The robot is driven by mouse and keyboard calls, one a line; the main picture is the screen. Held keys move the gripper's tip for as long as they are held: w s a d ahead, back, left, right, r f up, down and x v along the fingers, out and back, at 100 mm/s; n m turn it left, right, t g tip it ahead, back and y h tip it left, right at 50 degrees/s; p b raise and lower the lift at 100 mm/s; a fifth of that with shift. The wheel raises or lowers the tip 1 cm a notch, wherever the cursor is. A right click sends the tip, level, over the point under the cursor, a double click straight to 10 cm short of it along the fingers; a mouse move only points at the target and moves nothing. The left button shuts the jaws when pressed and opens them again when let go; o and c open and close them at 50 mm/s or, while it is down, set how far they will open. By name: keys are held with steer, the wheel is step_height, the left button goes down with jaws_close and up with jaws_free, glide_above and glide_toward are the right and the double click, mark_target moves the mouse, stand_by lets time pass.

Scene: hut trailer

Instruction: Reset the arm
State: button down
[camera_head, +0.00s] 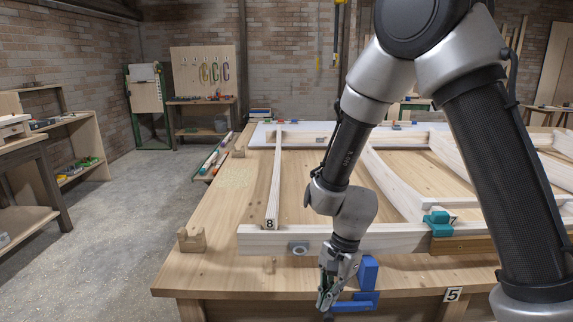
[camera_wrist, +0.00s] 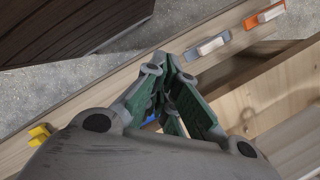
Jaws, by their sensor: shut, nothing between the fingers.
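My gripper (camera_head: 326,299) points down at the front edge of the wooden workbench (camera_head: 215,270) in the head view, just left of a blue clamp-like piece (camera_head: 368,275). I cannot tell whether it touches that piece. In the wrist view, the green-sided fingers of my gripper (camera_wrist: 168,62) come together, shut and empty. A small bit of blue (camera_wrist: 152,124) shows behind them. My arm reaches down from the upper right, over the pale timber frame (camera_head: 273,190) lying on the bench.
A teal clamp (camera_head: 439,224) sits on the frame's front beam, and a small wooden block (camera_head: 191,240) stands at the bench's left. The wrist view shows orange (camera_wrist: 264,15), white (camera_wrist: 207,45) and yellow (camera_wrist: 40,135) pieces along wooden edges. Grey floor (camera_head: 130,240) lies open to the left.

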steer(key=s+d+r+n+t+h, duration=0.1)
steer(key=s+d+r+n+t, duration=0.2)
steer(key=d+r, duration=1)
steer(key=s+d+r+n+t+h, duration=0.1)
steer(key=s+d+r+n+t, duration=0.2)
steer(key=d+r, duration=1)
steer(key=s+r+n, duration=0.2)
steer(key=s, duration=0.2)
steer(key=shift+d+r+n, duration=0.2)
steer(key=shift+r+n, duration=0.05)
steer(key=shift+n, duration=0.15)
